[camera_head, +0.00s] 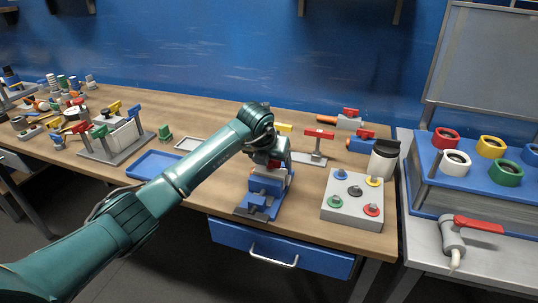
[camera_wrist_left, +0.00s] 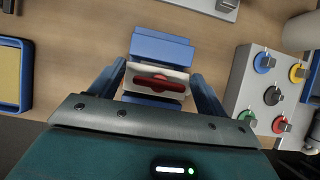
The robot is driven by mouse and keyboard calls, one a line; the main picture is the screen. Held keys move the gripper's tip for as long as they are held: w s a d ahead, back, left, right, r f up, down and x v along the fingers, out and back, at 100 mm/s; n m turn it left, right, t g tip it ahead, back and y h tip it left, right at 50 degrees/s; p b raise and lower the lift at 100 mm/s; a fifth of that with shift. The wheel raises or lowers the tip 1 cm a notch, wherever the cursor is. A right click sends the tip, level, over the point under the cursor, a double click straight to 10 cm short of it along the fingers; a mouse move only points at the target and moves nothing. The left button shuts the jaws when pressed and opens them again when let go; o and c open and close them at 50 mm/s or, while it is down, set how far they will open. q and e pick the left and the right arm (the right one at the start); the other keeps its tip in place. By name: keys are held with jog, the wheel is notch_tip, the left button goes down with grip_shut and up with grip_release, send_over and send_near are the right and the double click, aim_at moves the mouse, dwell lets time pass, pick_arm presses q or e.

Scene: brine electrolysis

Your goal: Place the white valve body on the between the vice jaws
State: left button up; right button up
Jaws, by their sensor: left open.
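The blue vice (camera_head: 258,206) stands near the front edge of the workbench, and its blue jaw block (camera_wrist_left: 161,47) shows in the left wrist view. The white valve body (camera_wrist_left: 178,74) with a red handle (camera_wrist_left: 158,82) sits at the vice, between blue blocks, as seen from above. In the head view the valve body is mostly hidden by my gripper. My left gripper (camera_head: 270,166) is directly above the vice. In the left wrist view its two fingers (camera_wrist_left: 156,90) are open, one on each side of the valve body, with gaps visible.
A grey block with coloured knobs (camera_head: 350,200) stands right of the vice. A blue tray (camera_head: 155,165) lies to the left. Red-handled valves (camera_head: 318,134) stand behind. A white-bodied container (camera_head: 381,162) is at the right edge.

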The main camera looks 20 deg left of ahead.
pick_arm(q)
jog(key=shift+s+r, duration=0.15)
jog(key=shift+r, duration=0.25)
jog(key=b+v, duration=0.1)
jog(key=v, duration=1)
jog(key=s+d+f+m+g+h, duration=0.1)
jog(key=s+d+f+h, duration=0.25)
jog(key=d, duration=0.25)
jog(key=s+d+f+m+g+h, duration=0.1)
jog(key=s+d+f+g+h, duration=0.1)
jog(key=s+d+f+h, duration=0.3)
jog(key=s+d+r+n+h, duration=0.3)
jog(key=s+d+n+h, duration=0.1)
jog(key=s+d+h, duration=0.45)
jog(key=a+f+n+t+y, duration=0.45)
jog(key=a+n+t, duration=0.25)
jog(key=n+t, duration=0.95)
jog(key=s+a+f+n+g+y, duration=0.3)
jog(key=s+f+n, duration=0.3)
jog(key=f, duration=0.3)
jog(key=s+a+f+n+g+y, duration=0.3)
jog(key=s+f+n+g+y, duration=0.2)
jog(key=f+n, duration=0.3)
jog(key=shift+s+a+f+y, duration=0.35)
jog(key=shift+a+f+y, duration=0.05)
jog(key=shift+f+y, duration=0.05)
